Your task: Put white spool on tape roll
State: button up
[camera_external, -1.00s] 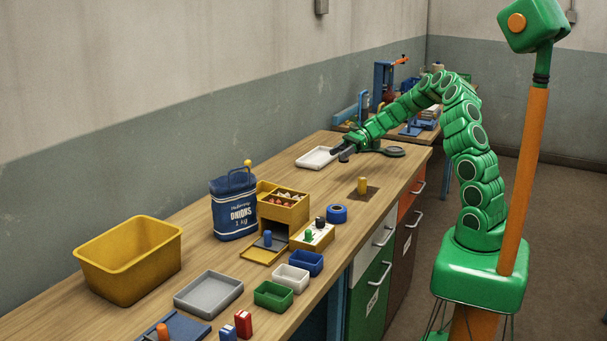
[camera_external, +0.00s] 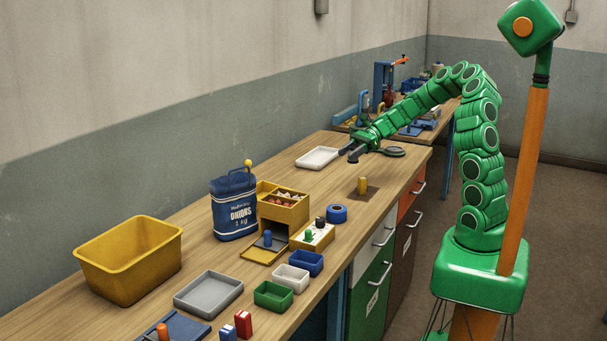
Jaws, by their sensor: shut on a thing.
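My gripper (camera_external: 348,155) is at the far part of the bench, just right of a white tray (camera_external: 317,158). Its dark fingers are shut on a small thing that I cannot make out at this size. A blue ring-shaped roll (camera_external: 337,214), which looks like the tape roll, lies flat on the bench nearer the camera, well apart from my gripper. I cannot pick out a white spool anywhere; it may be the thing between the fingers.
A dark round disc (camera_external: 393,151) lies beside my gripper. A yellow drawer box (camera_external: 283,210), a blue onion sack (camera_external: 233,207) and a yellow bin (camera_external: 130,260) stand further left.

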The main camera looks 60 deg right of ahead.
jog(key=a+n+g, duration=0.1)
jog(key=a, duration=1.1)
jog(key=n+g+y, duration=0.1)
jog(key=g, duration=0.1)
send_over(333, 210)
jog(key=shift+f, duration=4.15)
jog(key=shift+f, duration=0.15)
jog(key=o, duration=1)
